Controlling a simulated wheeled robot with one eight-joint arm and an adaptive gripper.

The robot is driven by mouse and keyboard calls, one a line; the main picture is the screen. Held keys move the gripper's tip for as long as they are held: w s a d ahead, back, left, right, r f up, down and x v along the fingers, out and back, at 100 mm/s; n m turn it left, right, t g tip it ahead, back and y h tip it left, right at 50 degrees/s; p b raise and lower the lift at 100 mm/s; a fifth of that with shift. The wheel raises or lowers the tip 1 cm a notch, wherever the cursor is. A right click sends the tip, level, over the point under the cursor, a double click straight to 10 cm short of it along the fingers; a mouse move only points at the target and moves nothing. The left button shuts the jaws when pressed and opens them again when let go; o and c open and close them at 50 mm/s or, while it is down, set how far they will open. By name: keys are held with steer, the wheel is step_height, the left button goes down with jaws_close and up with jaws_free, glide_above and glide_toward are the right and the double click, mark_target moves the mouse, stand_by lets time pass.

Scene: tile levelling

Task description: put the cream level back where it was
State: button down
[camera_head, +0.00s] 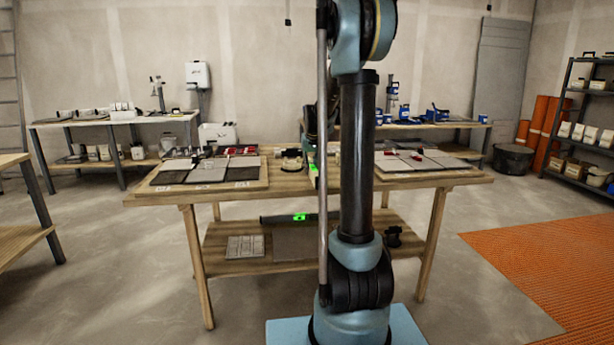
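A long, pale level (313,173) with a bright green patch shows at the middle of the wooden workbench (290,190), just left of my arm. It is small, and its far part is hard to make out. My gripper (311,155) is at the middle of the bench, close above or at this level. My own arm column partly covers the gripper, and its fingers are too small to read. A second, dark level (290,218) with a green window lies on the bench's lower shelf (245,258), partly behind my arm.
Tile boards lie at the left (213,170) and right (415,162) of the bench top, with small red pieces on the tiles. A grey tile stack (245,246) is on the lower shelf. A side bench (22,232) stands at left, orange matting (535,270) at right.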

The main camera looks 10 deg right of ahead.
steer(key=shift+f, duration=1.55)
steer(key=c, duration=1.5)
jaws_free()
